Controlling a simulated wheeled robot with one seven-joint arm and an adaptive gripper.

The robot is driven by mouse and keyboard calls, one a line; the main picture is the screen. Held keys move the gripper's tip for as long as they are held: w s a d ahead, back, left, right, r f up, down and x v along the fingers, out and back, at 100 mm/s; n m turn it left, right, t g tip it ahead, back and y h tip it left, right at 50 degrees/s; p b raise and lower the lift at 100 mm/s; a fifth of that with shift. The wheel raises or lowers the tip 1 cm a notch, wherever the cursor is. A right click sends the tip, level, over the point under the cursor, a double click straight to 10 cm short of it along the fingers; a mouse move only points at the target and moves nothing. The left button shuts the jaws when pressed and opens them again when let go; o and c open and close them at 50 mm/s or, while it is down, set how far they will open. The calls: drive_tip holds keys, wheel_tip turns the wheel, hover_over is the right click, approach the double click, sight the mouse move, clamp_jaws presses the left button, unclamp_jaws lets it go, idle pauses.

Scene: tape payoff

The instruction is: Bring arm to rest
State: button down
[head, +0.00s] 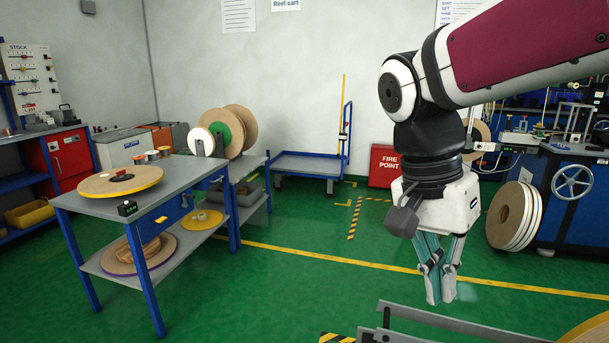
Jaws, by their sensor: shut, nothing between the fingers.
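My gripper (441,287) hangs at the right of the middle in the head view, pointing down, with its fingers together and nothing between them. My arm (520,50) comes in from the upper right, bends at a dark joint and runs down to the wrist. The gripper is in front of the green floor (310,275), clear of the tables. A grey metal rail (455,320) lies low in the picture, just below the fingertips; I cannot tell the gap in depth between them.
A grey-topped table (180,180) at left bears a flat reel (121,181) and a small black box (127,208). A blue cart (305,163) stands by the back wall. A red fire-point box (385,165) is behind my wrist. Reels (508,214) lean by a blue machine (575,205) at right.

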drive_tip(key=s+d+f+n+t+y, duration=0.1)
drive_tip(key=s+f+n+t, duration=0.15)
drive_tip(key=s+n, duration=0.4)
drive_tip(key=s+d+f+n+t+y, duration=0.1)
drive_tip(key=s+f+n+y, duration=0.2)
drive_tip(key=s, duration=0.6)
wheel_tip(320, 180, up, 14)
drive_tip(key=t+h+p, duration=0.1)
drive_tip(key=t+p, duration=0.1)
drive_tip(key=p, duration=1)
